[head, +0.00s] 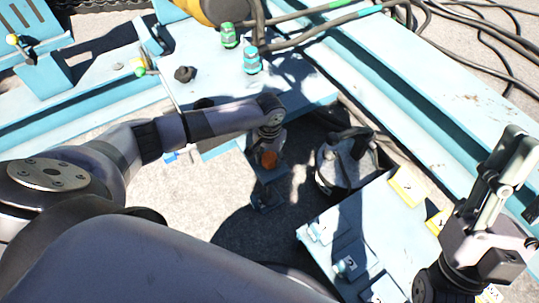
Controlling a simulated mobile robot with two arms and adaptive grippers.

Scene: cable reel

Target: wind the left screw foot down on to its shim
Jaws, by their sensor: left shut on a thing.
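My left arm reaches in from the left over the blue frame. Its gripper (270,148) points down and is shut on the left screw foot, whose orange part (269,160) shows just under the fingers. The fingers hide most of the foot's upper part. Below it a dark blue bracket or plate (266,199) stands in shadow near the floor; I cannot make out the shim or any gap there. My right gripper (507,165) is at the right edge, away from the foot, fingers pointing up; its opening is unclear.
A blue tray-like surface (318,232) with small blocks and yellow-edged pieces lies at lower right. Blue beams (440,90) and black cables (490,55) fill the upper right. Green (229,35) and cyan (252,61) fittings stand behind.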

